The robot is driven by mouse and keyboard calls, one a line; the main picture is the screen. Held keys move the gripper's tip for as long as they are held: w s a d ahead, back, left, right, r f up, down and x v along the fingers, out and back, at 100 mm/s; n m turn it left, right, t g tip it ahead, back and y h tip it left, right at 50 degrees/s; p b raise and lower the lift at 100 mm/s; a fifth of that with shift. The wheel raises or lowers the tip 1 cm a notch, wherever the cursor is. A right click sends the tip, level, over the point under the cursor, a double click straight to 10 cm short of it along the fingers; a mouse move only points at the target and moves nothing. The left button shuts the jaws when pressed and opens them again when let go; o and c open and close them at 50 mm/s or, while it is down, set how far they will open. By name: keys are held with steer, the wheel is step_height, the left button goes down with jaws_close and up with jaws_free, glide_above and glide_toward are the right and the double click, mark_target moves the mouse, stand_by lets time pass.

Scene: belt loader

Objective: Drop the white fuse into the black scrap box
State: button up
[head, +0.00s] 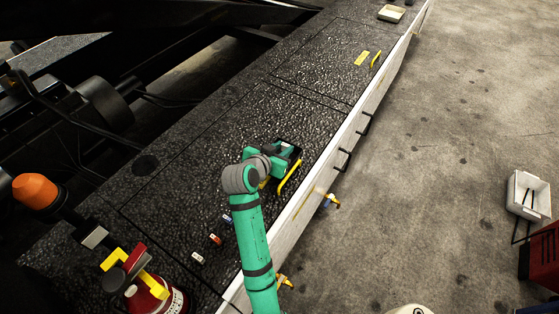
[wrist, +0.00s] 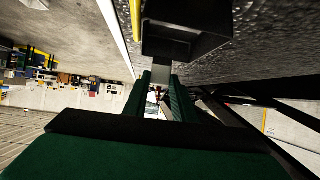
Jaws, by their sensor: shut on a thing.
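The black scrap box (head: 296,152) sits on the dark deck near its white edge, partly hidden by my gripper in the head view. It also shows in the wrist view (wrist: 185,44), just beyond my fingertips. My gripper (head: 282,158) is at the box, and its green fingers (wrist: 160,82) are shut on a small pale block (wrist: 161,73), which looks like the white fuse in shade.
Small blue (head: 227,219), orange (head: 215,239) and whitish (head: 197,258) pieces lie on the deck left of my arm. A yellow rail (head: 290,178) stands beside the box. The deck beyond the box is mostly clear.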

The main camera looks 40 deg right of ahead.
steer(key=shift+f, duration=1.45)
steer(key=o, duration=1.1)
steer(key=shift+a+r, duration=0.2)
steer(key=shift+a, duration=0.05)
steer(key=v, duration=1)
steer(key=shift+s, duration=0.25)
steer(key=shift+a, duration=0.1)
